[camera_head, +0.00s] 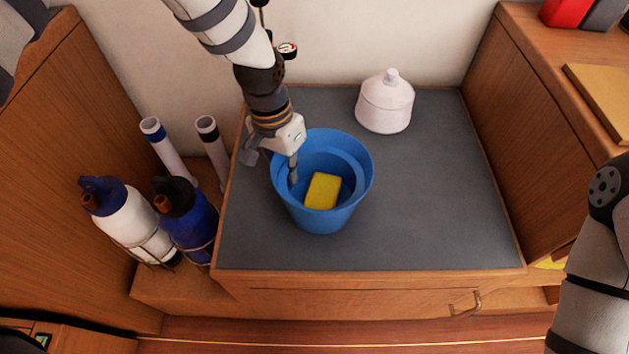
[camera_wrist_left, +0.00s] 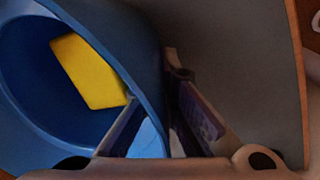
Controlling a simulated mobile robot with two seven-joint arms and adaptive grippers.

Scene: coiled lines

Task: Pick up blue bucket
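The blue bucket (camera_head: 326,217) stands upright on the grey top of the low cabinet, with a yellow sponge (camera_head: 322,191) inside. The bucket (camera_wrist_left: 28,112) and the sponge (camera_wrist_left: 88,72) also fill the left of the left wrist view. My left gripper (camera_head: 272,165) is at the bucket's left rim, pointing down. One finger is inside the bucket and the other is outside, with the wall between them. The fingers look apart, and I see no clear grip on the wall. My right gripper is out of view; only part of my right arm shows at the right edge.
A white lidded pot (camera_head: 385,102) stands behind and right of the bucket. A white bottle (camera_head: 127,220) and a dark blue bottle (camera_head: 188,222) stand left, beside two white tubes. Wooden sides (camera_head: 540,130) flank the grey top (camera_head: 440,210), which is clear at right.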

